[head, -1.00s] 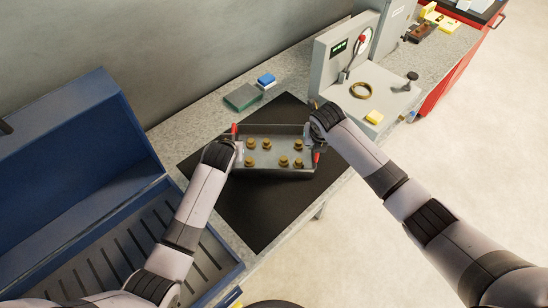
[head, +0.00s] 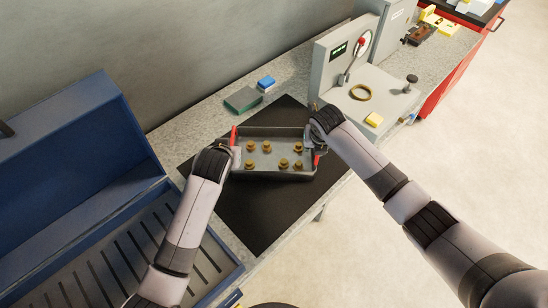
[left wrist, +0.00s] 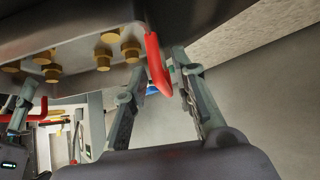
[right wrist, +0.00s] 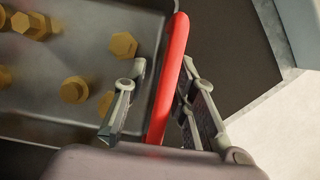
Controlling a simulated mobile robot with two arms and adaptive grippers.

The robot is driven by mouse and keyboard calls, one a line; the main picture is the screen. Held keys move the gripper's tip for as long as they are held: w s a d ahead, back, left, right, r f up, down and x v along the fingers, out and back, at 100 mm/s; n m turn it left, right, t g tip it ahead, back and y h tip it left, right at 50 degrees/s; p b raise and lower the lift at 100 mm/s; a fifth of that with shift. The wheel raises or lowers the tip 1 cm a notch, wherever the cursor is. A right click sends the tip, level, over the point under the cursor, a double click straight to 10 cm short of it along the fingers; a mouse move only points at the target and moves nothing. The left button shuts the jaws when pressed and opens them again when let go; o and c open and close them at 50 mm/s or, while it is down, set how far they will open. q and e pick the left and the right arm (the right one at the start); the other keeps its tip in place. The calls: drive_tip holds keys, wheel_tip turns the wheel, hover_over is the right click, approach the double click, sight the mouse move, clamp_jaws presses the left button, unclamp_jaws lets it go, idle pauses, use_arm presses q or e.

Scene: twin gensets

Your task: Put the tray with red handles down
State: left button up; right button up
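The grey metal tray (head: 283,175) holds several brass hex pieces (head: 284,162) and appears to rest level on the black mat (head: 255,215). Its left red handle (head: 234,136) and right red handle (head: 317,160) are at its two ends. In the left wrist view, my left gripper (left wrist: 160,70) is open, with the red handle (left wrist: 156,62) between its parted fingers. In the right wrist view, my right gripper (right wrist: 164,72) is open around the other red handle (right wrist: 171,70), its fingers on both sides with a visible gap. My arms partly hide the tray ends in the head view.
A blue cabinet or box (head: 75,145) stands left of the mat. A green block (head: 242,99) and a blue block (head: 266,83) lie behind it.

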use_arm(q)
drive_tip(key=v, duration=0.5)
drive_tip(key=shift+s+r, duration=0.25)
use_arm(e)
drive_tip(key=v, duration=1.2)
drive_tip(key=shift+s, duration=0.1)
